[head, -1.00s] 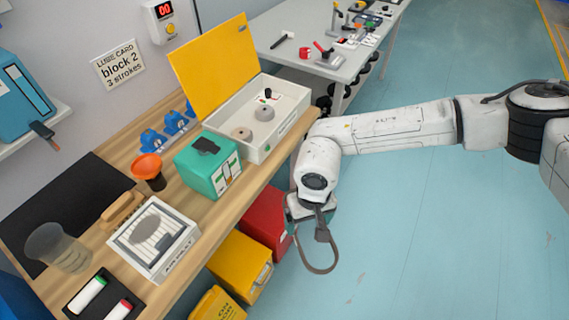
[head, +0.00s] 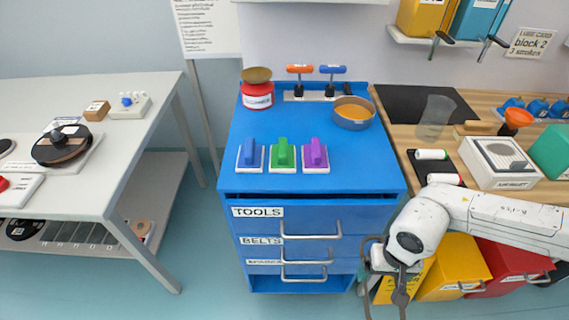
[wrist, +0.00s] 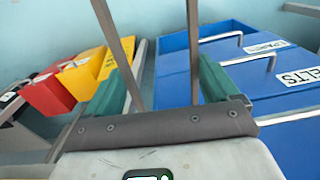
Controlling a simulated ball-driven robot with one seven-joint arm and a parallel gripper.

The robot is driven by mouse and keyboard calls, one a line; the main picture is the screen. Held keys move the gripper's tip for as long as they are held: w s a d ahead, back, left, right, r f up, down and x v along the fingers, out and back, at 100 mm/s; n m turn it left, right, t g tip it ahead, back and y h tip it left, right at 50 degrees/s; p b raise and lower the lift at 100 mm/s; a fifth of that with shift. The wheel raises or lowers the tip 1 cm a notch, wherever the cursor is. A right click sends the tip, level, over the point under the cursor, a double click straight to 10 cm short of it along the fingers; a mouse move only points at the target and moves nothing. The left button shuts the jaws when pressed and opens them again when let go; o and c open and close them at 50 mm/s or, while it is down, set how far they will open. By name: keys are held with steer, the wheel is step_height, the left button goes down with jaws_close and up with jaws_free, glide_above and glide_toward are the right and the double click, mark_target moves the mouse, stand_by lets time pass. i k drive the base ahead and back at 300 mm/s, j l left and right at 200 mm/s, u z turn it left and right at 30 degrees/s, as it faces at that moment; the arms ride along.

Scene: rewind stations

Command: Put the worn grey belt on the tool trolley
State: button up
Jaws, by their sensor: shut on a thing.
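The worn grey belt (head: 364,283) hangs as a dark loop from my gripper (head: 402,283). My gripper is shut on it, and its two grey strands (wrist: 193,50) run up between the green fingers in the wrist view. The tool trolley (head: 375,182) is a blue drawer cabinet with drawers labelled TOOLS and BELTS and a lower, hard-to-read one. My gripper and the belt are by its front right corner, below the height of its top. The trolley's blue side and drawer handles also show at the right of the wrist view (wrist: 290,100).
On the trolley top stand blue, green (head: 283,155) and purple handled blocks, a red tin (head: 257,95), a bowl (head: 353,113) and two T-handled tools. The top's front strip and right side are clear. Yellow and red bins (head: 455,265) sit under the wooden bench; a white table (head: 120,170) stands left.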

mark_target(283, 130)
steer(key=j+u, duration=0.15)
steer(key=j, duration=0.2)
steer(key=i+j+u, duration=0.1)
steer(key=j, duration=0.2)
steer(key=i+j+u, duration=0.15)
steer(key=j, duration=0.2)
steer(key=i+j+u, duration=0.1)
steer(key=j, duration=0.2)
